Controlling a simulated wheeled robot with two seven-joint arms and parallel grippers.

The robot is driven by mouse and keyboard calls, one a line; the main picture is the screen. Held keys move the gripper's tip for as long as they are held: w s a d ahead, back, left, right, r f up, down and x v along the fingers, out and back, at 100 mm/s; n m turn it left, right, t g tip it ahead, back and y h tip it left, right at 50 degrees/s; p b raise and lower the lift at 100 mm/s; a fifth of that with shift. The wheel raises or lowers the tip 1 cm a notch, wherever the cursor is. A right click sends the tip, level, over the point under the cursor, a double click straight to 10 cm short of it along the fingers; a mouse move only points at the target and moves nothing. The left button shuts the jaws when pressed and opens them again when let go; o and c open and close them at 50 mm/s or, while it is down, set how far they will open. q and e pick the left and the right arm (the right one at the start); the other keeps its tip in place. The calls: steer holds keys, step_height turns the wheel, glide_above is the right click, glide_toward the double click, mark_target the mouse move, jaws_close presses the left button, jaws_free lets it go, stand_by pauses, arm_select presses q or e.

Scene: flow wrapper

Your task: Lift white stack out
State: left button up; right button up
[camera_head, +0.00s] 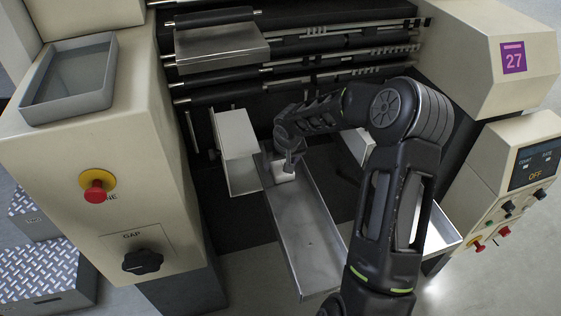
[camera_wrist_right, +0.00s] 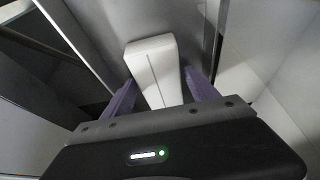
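The white stack (camera_head: 283,172) stands at the far end of a long grey metal tray (camera_head: 307,238), in the middle of the head view. In the right wrist view the white stack (camera_wrist_right: 154,62) is a pale block with a line along its face. My right gripper (camera_head: 290,160) reaches down over it. In the wrist view my right gripper's purple fingers (camera_wrist_right: 160,90) lie one on each side of the stack, very close to it; I cannot tell whether they touch it. The stack's lower part is partly hidden. My left gripper is not in view.
A white box-like guide (camera_head: 238,150) stands just left of the tray. Black rollers and a metal plate (camera_head: 222,45) lie behind. Cream machine housings with a red button (camera_head: 95,192) and a control panel (camera_head: 525,170) flank the space. A grey bin (camera_head: 70,103) sits upper left.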

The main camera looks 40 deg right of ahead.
mark_target(281, 163)
steer(key=c, duration=1.1)
steer(key=shift+r+p, duration=2.25)
steer(key=shift+r, duration=1.05)
steer(key=shift+r+p, duration=1.6)
steer(key=shift+r, duration=1.15)
